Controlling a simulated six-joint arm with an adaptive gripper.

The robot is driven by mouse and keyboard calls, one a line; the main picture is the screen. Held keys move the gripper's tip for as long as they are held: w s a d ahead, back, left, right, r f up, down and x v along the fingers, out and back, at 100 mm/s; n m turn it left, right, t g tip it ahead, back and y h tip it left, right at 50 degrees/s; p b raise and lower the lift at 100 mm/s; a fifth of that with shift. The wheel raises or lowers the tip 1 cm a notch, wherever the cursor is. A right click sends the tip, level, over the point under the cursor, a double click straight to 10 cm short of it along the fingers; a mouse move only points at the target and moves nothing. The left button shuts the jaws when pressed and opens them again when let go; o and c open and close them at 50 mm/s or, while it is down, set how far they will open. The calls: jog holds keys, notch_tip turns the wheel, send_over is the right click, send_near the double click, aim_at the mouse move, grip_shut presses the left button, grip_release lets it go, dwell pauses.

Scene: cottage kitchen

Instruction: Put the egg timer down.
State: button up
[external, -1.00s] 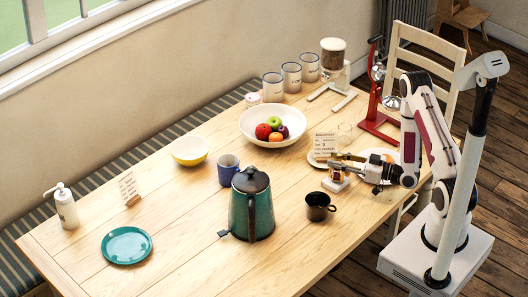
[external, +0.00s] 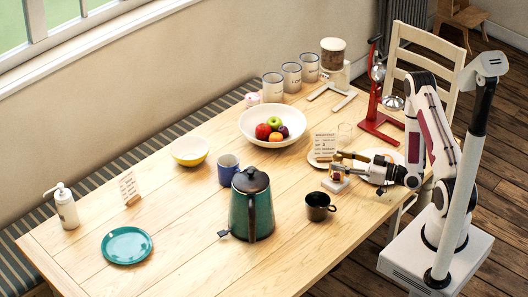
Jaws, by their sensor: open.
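A small object with a white, block-like lower part and a brownish top, which I take to be the egg timer (external: 336,185), is on the wooden table at the right, behind the black mug. My gripper (external: 341,163) is right at it, reaching in from the right with its fingers open. The fingers partly overlap the object's top, and I cannot tell whether they touch it. The object looks upright, with its base at the table top.
The black mug (external: 318,206) stands just in front, and the green kettle (external: 251,206) is to its left. A plate with a standing card (external: 325,146) and another plate (external: 383,154) are close behind. The table's front middle is clear.

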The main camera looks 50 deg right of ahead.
jog(key=v, duration=1)
jog(key=shift+s, duration=0.2)
jog(key=shift+d, duration=0.1)
jog(key=shift+w, duration=0.1)
dwell(0.9)
